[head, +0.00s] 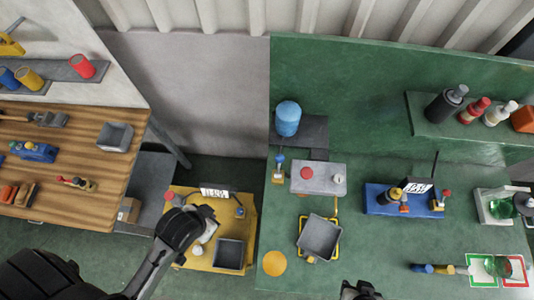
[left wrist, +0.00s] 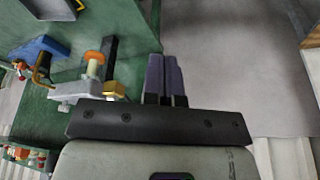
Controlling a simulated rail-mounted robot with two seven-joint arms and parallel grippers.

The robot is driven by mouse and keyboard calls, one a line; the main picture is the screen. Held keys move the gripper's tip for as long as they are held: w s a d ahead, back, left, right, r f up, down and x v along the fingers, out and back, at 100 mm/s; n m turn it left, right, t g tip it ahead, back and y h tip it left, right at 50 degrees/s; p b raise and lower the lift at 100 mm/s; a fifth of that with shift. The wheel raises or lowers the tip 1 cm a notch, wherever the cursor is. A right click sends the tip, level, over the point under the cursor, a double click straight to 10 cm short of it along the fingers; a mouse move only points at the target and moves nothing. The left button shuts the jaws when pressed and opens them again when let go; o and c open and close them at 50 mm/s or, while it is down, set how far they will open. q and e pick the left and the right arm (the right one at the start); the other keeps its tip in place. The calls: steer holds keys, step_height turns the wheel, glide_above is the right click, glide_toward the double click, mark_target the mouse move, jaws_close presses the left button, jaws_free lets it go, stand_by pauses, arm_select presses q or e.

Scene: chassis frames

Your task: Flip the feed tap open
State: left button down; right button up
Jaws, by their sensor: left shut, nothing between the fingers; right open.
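A small tap with a blue top and yellow body (head: 279,166) stands on the green bench, just left of the grey box with a red button (head: 318,178) and below the blue tank (head: 287,118). I take it for the feed tap; its handle is too small to read. My left arm reaches over the yellow cart; its fingers are hidden in the head view. In the left wrist view my left gripper (left wrist: 164,62) is shut and empty, beside fittings with an orange top (left wrist: 95,58). My right gripper (head: 359,290) is open at the bottom edge, well away from the tap.
A grey tray (head: 319,237) and an orange disc (head: 275,263) lie on the bench. A blue fixture (head: 378,203) stands to the right. Bottles (head: 446,103) stand on a back shelf. The yellow cart (head: 182,193) adjoins the bench. A wooden workbench (head: 75,140) is at left.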

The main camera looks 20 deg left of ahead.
arm_select(q)
steer(key=w+f+m+t+h+b, duration=0.4)
steer(key=w+t+h+b, duration=0.25)
steer(key=w, duration=0.85)
steer(key=w+f+m+t+h+b, duration=0.3)
steer(key=w+m+t+h+b, duration=0.35)
steer(key=w, duration=0.85)
steer(key=s+a+m+g+h+b, duration=0.3)
steer(key=m+g+h, duration=0.7)
steer(key=m+g, duration=0.4)
steer(key=s+a+g, duration=0.1)
steer(key=a+g, duration=0.1)
steer(key=g, duration=0.1)
steer(key=shift+s+r+g, duration=0.15)
steer(key=shift+s+g, duration=0.05)
steer(key=shift+g, duration=0.2)
